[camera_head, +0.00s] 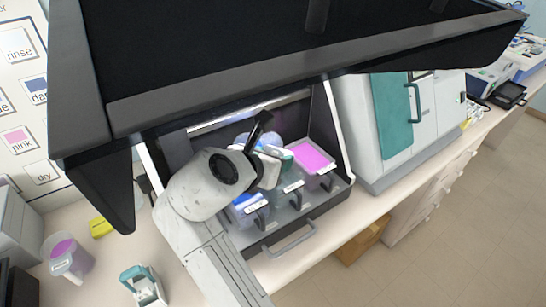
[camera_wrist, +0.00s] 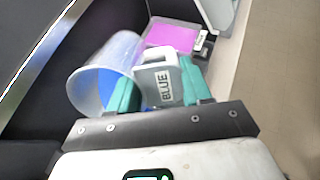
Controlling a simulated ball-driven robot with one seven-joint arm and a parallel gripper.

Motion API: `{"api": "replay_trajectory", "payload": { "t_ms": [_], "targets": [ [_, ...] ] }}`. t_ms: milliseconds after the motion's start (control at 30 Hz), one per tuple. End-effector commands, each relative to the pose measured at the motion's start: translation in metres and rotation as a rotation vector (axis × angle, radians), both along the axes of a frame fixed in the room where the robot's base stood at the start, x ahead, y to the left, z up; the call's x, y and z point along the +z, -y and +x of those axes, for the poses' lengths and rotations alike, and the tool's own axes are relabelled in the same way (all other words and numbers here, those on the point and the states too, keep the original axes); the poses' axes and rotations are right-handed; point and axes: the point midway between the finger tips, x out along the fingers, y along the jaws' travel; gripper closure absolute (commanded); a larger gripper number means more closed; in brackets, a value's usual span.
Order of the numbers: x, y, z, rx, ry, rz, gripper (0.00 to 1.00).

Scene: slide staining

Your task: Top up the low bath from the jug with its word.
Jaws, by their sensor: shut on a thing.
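My gripper (camera_wrist: 158,84) is shut on the grey handle block of a jug (camera_wrist: 104,72); the block reads "BLUE". The translucent jug is tilted, its mouth facing the lower left, with blue showing inside. In the head view my gripper (camera_head: 277,157) and the jug are over the grey tray (camera_head: 304,211) under the hood, the jug partly hidden by my wrist. A bath with blue liquid (camera_head: 246,206) stands at the tray's front left. A bath with bright pink liquid (camera_head: 315,158) stands at the right. Another bath (camera_head: 291,188) between them is partly hidden.
A jug with pink-purple liquid (camera_head: 70,259) stands on the bench at left, near a teal-and-white holder (camera_head: 145,286) and a yellow object (camera_head: 101,227). The dark hood (camera_head: 300,78) overhangs the tray. A wall chart (camera_head: 22,95) reads "rinse", "pink" and "dry".

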Motion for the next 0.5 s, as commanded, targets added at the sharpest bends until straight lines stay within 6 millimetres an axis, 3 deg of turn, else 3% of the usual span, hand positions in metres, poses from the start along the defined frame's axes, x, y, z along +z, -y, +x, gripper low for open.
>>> {"api": "replay_trajectory", "payload": {
  "t_ms": [500],
  "targets": [
    [-0.0038, 0.0005, -0.0004, -0.002, 0.027, -0.014, 1.0]
  ]
}}
